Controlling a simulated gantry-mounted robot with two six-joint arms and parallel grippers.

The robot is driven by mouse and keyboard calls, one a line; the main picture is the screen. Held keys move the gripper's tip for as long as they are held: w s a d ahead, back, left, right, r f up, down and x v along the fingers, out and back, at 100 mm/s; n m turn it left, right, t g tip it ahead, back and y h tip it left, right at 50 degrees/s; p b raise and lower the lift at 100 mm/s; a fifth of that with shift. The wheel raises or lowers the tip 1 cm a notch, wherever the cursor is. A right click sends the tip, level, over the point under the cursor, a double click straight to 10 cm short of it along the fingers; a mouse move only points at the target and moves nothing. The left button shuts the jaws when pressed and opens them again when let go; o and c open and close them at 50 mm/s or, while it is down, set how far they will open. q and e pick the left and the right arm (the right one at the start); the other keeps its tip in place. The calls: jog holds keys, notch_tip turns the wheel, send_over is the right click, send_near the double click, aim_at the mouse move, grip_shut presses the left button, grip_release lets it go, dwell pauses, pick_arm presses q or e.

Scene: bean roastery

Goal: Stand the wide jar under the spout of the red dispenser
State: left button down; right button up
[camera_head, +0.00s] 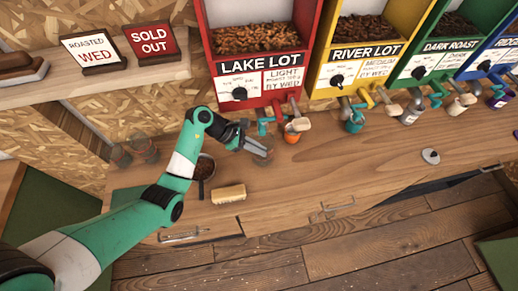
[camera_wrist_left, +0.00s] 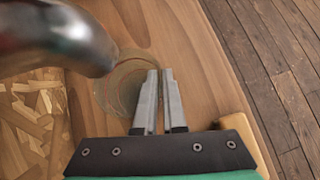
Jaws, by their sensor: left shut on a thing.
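My left gripper (camera_head: 258,147) is in front of the red dispenser (camera_head: 252,82), low over the wooden counter. Its fingers (camera_wrist_left: 158,100) are nearly together, closed on the wall of a clear glass jar (camera_head: 265,159). The jar's faint round outlines show in the left wrist view (camera_wrist_left: 106,92). I cannot tell whether the jar touches the counter. My right gripper is out of view.
Two clear glasses (camera_head: 120,156) stand at the counter's left. A dark pan (camera_head: 204,167) and a tan brush-like block (camera_head: 228,194) lie near the arm. Yellow (camera_head: 338,68) and green dispensers stand to the right. A blurred metallic shape (camera_wrist_left: 65,35) fills the wrist view's upper left.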

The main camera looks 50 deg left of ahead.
pick_arm(q)
jog(key=shift+f, duration=0.1)
jog(key=c, duration=1)
grip_release()
jog(key=shift+s+a+r, duration=0.15)
jog(key=shift+r, duration=0.3)
jog(key=p+v, duration=0.2)
jog(key=v, duration=0.9)
jog(key=shift+s+a, duration=0.1)
